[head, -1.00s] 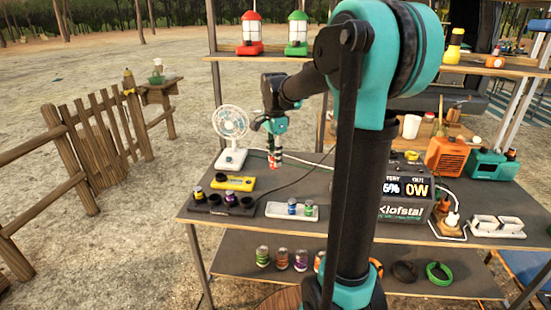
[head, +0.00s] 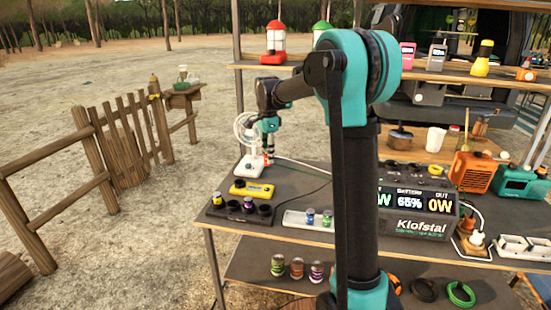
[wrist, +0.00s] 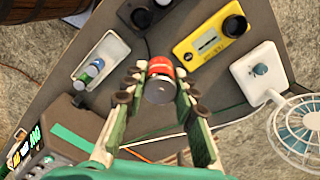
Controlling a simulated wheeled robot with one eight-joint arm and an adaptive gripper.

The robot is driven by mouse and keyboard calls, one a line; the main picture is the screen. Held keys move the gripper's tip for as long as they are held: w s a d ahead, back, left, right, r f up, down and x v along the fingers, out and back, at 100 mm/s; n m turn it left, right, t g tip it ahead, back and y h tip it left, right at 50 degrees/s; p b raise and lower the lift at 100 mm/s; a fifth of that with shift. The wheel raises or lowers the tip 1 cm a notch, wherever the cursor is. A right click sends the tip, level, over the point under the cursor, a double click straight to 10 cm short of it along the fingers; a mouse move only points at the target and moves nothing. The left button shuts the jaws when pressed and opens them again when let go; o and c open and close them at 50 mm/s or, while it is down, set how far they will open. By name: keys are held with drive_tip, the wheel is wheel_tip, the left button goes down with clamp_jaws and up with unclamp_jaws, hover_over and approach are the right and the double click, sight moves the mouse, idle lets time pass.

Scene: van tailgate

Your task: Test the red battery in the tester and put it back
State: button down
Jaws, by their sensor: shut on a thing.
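My gripper (wrist: 158,84) is shut on a red battery (wrist: 160,68) with a silvery end; the fingers press on both sides of it. In the head view the red battery (head: 266,160) hangs under my gripper (head: 267,153), in front of the white fan and behind the tester. The yellow tester (head: 252,189) has a small grey display and lies on the table. In the wrist view the tester (wrist: 205,40) is up and right of the battery, apart from it. The display's reading is too small to tell.
A dark holder (head: 224,213) with a few batteries sits in front of the tester. The white fan (wrist: 265,72) stands close to my gripper. The Klofstal power station (head: 430,228) is to the right. A cable crosses the table.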

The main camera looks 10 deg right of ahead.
drive_tip(key=w+a, duration=1.2)
drive_tip(key=w, duration=0.1)
drive_tip(key=shift+w, duration=0.15)
drive_tip(key=shift+a+f, duration=0.1)
idle(0.4)
drive_tip(key=shift+f, duration=7.1)
drive_tip(key=shift+f, duration=0.3)
drive_tip(key=shift+f, duration=0.35)
drive_tip(key=shift+f, duration=0.95)
drive_tip(key=c, duration=1.1)
unclamp_jaws()
drive_tip(key=shift+f, duration=0.1)
drive_tip(key=shift+c, duration=0.2)
